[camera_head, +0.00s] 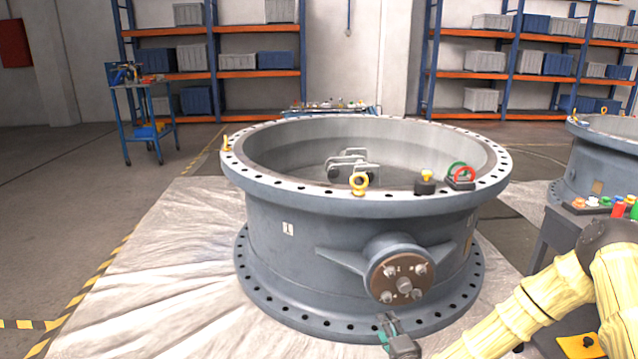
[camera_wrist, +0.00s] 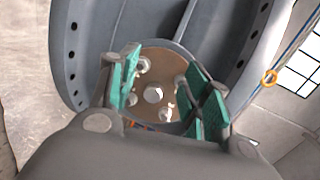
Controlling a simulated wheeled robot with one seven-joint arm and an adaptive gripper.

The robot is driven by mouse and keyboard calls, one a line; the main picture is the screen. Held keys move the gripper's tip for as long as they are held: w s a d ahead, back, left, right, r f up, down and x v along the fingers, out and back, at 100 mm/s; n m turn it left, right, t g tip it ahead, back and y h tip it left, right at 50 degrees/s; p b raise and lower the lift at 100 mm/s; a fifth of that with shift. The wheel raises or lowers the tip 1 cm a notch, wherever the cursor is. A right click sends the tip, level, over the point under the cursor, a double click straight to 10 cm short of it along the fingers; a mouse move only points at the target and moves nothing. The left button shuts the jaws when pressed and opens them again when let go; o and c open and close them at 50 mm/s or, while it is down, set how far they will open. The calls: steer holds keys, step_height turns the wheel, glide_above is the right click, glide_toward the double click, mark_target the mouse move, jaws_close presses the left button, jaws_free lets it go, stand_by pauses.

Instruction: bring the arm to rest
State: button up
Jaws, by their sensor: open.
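My gripper (camera_head: 388,328) is at the bottom of the head view, low in front of the large grey butterfly valve (camera_head: 350,240). Its green-padded fingers are spread apart with nothing between them. In the wrist view, my gripper (camera_wrist: 160,90) points toward the valve's round brown shaft flange (camera_wrist: 160,70) with its bolts. The same flange (camera_head: 403,277) shows in the head view just above my gripper. My fingers look apart from it, though the exact gap cannot be told. My arm, in a yellowish cover, comes in from the lower right.
A yellow eye bolt (camera_head: 359,183), a black knob with yellow top (camera_head: 425,183) and a red-and-green item (camera_head: 461,175) are on the valve rim. A second valve (camera_head: 606,150) and a table with coloured items (camera_head: 590,206) stand right. A blue trolley (camera_head: 143,110) stands back left. The left floor is clear.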

steer(key=s+a+f+n+g, duration=0.25)
steer(key=s+f, duration=0.25)
steer(key=s, duration=0.3)
steer(key=s+a+f+n+g+y, duration=0.1)
steer(key=s+a+f+n+g, duration=0.15)
steer(key=s+f+g, duration=0.4)
steer(key=s+a+f+n, duration=0.2)
steer(key=s+f+n, duration=0.2)
steer(key=s, duration=0.6)
steer(key=s+d+n+g+h, duration=0.2)
steer(key=s+d+n+g, duration=0.15)
steer(key=s, duration=0.85)
steer(key=s+d+n+g+h, duration=0.1)
steer(key=s+d+n+g, duration=0.25)
steer(key=s, duration=0.75)
step_height(320, 180, up, 33)
steer(key=p, duration=3.3)
steer(key=shift+f+m+p, duration=0.15)
steer(key=shift+m+p, duration=0.15)
steer(key=shift+m, duration=0.1)
